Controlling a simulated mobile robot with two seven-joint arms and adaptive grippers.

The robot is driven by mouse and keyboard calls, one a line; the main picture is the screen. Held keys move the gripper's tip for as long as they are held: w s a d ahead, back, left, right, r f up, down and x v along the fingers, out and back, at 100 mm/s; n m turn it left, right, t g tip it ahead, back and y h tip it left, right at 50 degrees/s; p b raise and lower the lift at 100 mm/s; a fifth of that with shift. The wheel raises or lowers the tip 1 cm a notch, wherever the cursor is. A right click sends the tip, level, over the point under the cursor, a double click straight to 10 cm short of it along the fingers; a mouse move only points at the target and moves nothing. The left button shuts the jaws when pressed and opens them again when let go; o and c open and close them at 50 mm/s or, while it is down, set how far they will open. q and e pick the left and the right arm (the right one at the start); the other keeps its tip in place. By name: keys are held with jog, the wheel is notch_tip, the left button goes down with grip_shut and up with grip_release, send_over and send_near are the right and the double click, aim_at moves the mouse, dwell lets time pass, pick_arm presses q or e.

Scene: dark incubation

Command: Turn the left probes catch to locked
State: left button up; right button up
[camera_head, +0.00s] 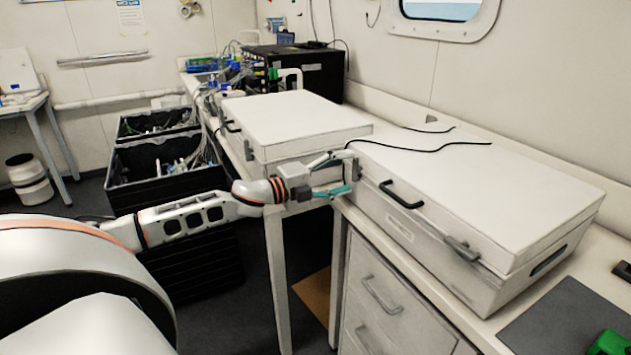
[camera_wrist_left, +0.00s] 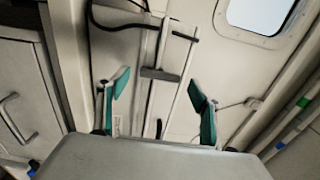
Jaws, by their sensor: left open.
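Two white cases with grey catches and black handles stand on the bench; I cannot read their labels. The nearer right case (camera_head: 480,190) has a left catch (camera_head: 355,170) at its left front corner and a right catch (camera_head: 462,249). My left gripper (camera_head: 340,174) is open and empty, its teal-padded fingers close to that left catch. In the left wrist view the open fingers (camera_wrist_left: 160,92) stand either side of a grey catch-like piece (camera_wrist_left: 160,74), apparently without touching it. Whether the catch is locked cannot be told. My right gripper is out of view.
The other white case (camera_head: 295,125) stands just behind, left of the gripper. Drawers (camera_head: 385,300) are below the bench. Black crates (camera_head: 165,165) with cables stand on the floor beyond my left arm. A black cable (camera_head: 420,152) lies on the right case's lid.

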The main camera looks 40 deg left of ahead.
pick_arm(q)
jog(key=v, duration=1)
dwell(0.3)
jog(key=shift+f, duration=0.15)
dwell(0.4)
jog(key=s+d+f+n+g+y, duration=0.1)
jog(key=s+d+f+n, duration=0.15)
jog(key=f, duration=0.55)
jog(key=s+d+f+n+y, duration=0.15)
jog(key=s+f+n, duration=0.25)
jog(key=f, duration=0.4)
jog(key=s+d+f+n+g+y, duration=0.1)
jog(key=s+d+f+n+y, duration=0.2)
jog(key=f, duration=0.5)
jog(key=s+d+f+n+g, duration=0.2)
jog(key=s+d+f+n, duration=0.2)
jog(key=s+d+f, duration=0.3)
jog(key=s+d+f+n+g+h, duration=0.1)
jog(key=s+d+f+n, duration=0.4)
jog(key=d, duration=0.8)
notch_tip(320, 180, down, 3)
jog(key=shift+s+d+f+g, duration=0.1)
jog(key=shift+s+d+g, duration=0.15)
jog(key=shift+s+g, duration=0.45)
jog(key=shift+s, duration=0.2)
